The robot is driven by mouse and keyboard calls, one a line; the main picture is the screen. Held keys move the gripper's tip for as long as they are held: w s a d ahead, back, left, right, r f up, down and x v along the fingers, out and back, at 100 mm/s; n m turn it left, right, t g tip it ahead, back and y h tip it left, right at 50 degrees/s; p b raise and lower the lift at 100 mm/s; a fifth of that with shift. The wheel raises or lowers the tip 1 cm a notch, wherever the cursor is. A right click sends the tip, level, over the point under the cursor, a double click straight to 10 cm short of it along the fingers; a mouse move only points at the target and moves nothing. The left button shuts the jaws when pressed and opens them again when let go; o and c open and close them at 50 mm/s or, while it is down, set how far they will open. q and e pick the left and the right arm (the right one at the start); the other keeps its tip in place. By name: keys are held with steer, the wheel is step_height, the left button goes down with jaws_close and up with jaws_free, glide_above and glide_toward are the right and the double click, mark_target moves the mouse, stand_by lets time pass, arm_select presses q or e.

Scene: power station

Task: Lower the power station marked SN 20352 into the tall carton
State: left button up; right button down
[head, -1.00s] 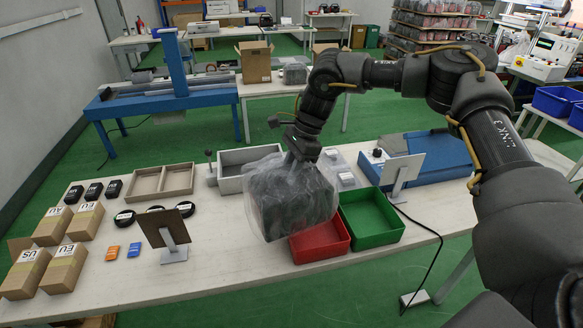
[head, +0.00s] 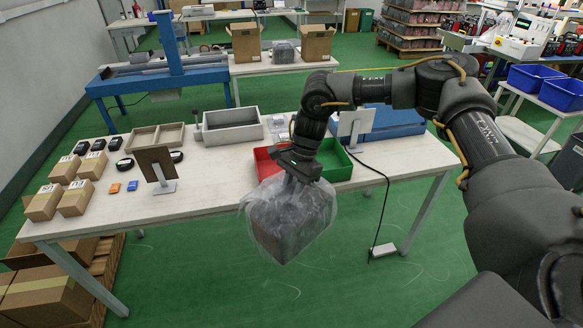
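A dark boxy unit in a clear plastic bag (head: 290,218), seemingly the power station, hangs from my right gripper (head: 297,172). The gripper is shut on the gathered top of the bag. The unit hangs tilted in front of the table's near edge, over the green floor. No SN marking is readable. Two open brown cartons stand on the far bench, one at left (head: 245,44) and one at right (head: 317,44); I cannot tell which is the tall one. Another bagged unit (head: 284,52) stands between them. My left gripper is not in view.
The near table (head: 215,185) holds small boxes, a grey crate (head: 232,127), a red bin (head: 266,166), a green bin (head: 333,163) and a small stand (head: 157,170). A blue frame (head: 165,75) stands behind.

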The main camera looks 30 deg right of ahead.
steer(key=s+a+f+n+g, duration=0.1)
steer(key=s+a+f+n, duration=0.3)
steer(key=s+f, duration=0.6)
steer(key=shift+s+f+n, duration=0.3)
steer(key=shift+s, duration=0.85)
steer(key=shift+d, duration=0.1)
